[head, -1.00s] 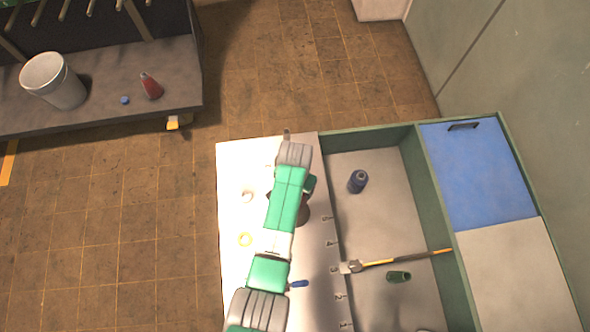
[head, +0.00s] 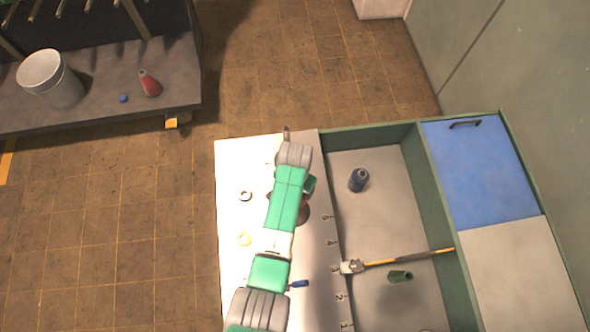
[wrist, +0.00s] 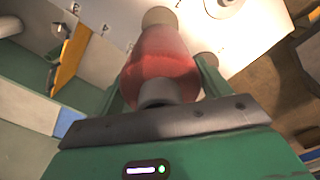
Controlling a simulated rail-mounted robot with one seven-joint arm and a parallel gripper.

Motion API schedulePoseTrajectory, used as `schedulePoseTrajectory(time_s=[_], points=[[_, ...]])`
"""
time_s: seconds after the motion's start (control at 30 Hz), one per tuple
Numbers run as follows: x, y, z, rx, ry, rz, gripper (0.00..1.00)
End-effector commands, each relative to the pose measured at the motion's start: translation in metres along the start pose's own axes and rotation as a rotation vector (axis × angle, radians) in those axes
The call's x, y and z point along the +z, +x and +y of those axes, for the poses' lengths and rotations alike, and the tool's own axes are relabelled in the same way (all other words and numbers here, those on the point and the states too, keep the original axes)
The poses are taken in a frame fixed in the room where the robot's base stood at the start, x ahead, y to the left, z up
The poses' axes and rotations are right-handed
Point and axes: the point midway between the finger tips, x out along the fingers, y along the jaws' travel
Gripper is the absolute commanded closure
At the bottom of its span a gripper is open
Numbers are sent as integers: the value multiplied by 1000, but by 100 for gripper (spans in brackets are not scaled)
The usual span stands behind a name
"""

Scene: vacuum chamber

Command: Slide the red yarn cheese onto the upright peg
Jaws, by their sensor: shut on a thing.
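The red yarn cheese (wrist: 162,65) is in my gripper (wrist: 160,82) in the wrist view. It tapers, with a pale tube end at the top and a dark grey end near the palm. The green fingers are shut on its two sides. I cannot clearly make out the upright peg. A brown round shape (head: 304,214) shows partly beside my arm on the pale worktop; I cannot tell what it is. Another red cone-shaped thing (head: 150,83) stands on the dark bench at the left.
A white bucket (head: 52,79) and a blue cap (head: 123,98) are on the bench.

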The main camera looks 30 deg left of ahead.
Motion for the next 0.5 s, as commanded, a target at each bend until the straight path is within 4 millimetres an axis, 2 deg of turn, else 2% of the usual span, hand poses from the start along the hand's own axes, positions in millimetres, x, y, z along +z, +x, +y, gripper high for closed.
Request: schedulePoseTrajectory(time_s=[0.5], points=[[0, 21, 0, 0, 0, 0, 71]])
